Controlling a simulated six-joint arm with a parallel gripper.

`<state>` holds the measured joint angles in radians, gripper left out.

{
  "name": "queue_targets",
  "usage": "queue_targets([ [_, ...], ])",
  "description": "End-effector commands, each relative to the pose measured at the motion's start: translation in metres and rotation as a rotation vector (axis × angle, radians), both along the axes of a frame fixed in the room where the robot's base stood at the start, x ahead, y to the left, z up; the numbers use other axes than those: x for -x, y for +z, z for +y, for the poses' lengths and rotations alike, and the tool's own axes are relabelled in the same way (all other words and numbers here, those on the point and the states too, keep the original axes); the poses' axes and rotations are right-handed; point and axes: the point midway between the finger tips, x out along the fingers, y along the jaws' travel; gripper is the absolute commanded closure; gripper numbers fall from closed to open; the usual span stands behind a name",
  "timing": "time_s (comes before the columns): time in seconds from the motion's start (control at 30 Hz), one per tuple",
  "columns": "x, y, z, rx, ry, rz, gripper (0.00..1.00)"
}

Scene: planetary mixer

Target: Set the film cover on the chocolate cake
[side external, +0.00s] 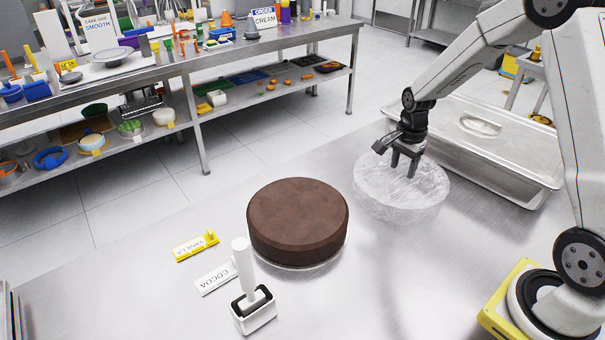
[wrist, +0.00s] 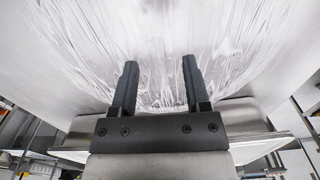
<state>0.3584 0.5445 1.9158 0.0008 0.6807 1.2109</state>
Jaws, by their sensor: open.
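The chocolate cake (side external: 297,215) is a brown round cake on a thin clear base in the middle of the steel table in the side external view. The film cover (side external: 385,200) is a clear, wrinkled round cover to the right of the cake and apart from it. My gripper (side external: 404,172) points down at the film cover, over its top near the back right. The film fills the upper part of the wrist view (wrist: 160,50), with my two fingers in front of it. The fingers are apart with nothing clearly between them. I cannot tell whether they touch the film.
A lidded steel pan (side external: 490,150) stands behind and right of the cover. A white-handled tool (side external: 243,270) stands in a holder in front of the cake. The yellow vanilla label (side external: 195,246) and white cocoa label (side external: 215,278) lie left. A cluttered bench (side external: 200,65) stands behind.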

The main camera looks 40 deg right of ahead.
Motion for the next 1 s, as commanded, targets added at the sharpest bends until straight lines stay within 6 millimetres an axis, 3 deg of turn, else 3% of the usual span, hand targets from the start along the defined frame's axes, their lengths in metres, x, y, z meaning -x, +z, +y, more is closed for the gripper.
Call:
queue_targets([
  [0.13,0.0,0.0,0.0,0.0,0.0,0.0,0.4],
  [0.17,0.0,0.0,0.0,0.0,0.0,0.0,0.46],
  [0.33,0.0,0.0,0.0,0.0,0.0,0.0,1.0],
  [0.77,0.0,0.001,0.0,0.0,0.0,-0.001,1.0],
  [1.0,0.0,0.013,0.0,0.001,0.0,-0.002,1.0],
])
